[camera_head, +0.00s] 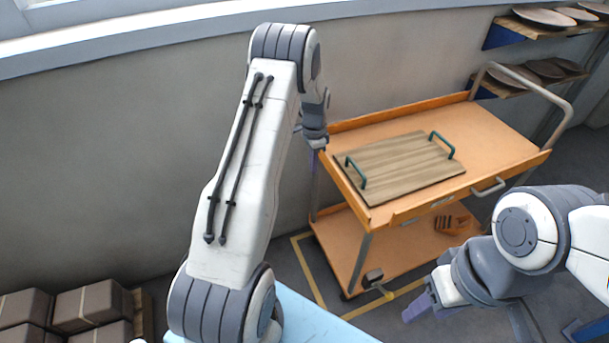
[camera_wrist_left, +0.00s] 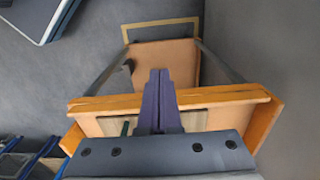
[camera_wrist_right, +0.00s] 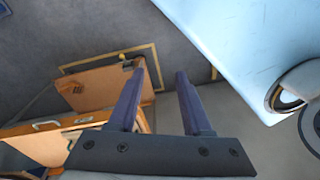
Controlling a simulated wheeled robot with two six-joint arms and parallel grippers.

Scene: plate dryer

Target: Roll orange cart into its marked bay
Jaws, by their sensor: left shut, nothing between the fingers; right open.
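The orange cart (camera_head: 490,125) stands upright on the right in the head view, with a grey push handle (camera_head: 565,105) at its far right end. Yellow floor lines mark a bay (camera_head: 304,268) around its near-left end; the rest of the outline is hidden behind the cart. The lines also show in the left wrist view (camera_wrist_left: 160,24). My left gripper (camera_wrist_left: 159,72) is shut and empty over the cart's left end; I cannot tell whether it touches. My right gripper (camera_wrist_right: 156,75) is open and empty, in front of the cart, low in the head view (camera_head: 420,306).
A wooden board (camera_head: 400,165) with two green handles lies on the cart's top. A brown item (camera_head: 452,223) sits on its lower shelf. Brown boxes (camera_head: 85,308) are at lower left, a pale blue surface (camera_head: 310,322) at bottom. Wall shelves (camera_head: 525,32) hold plates.

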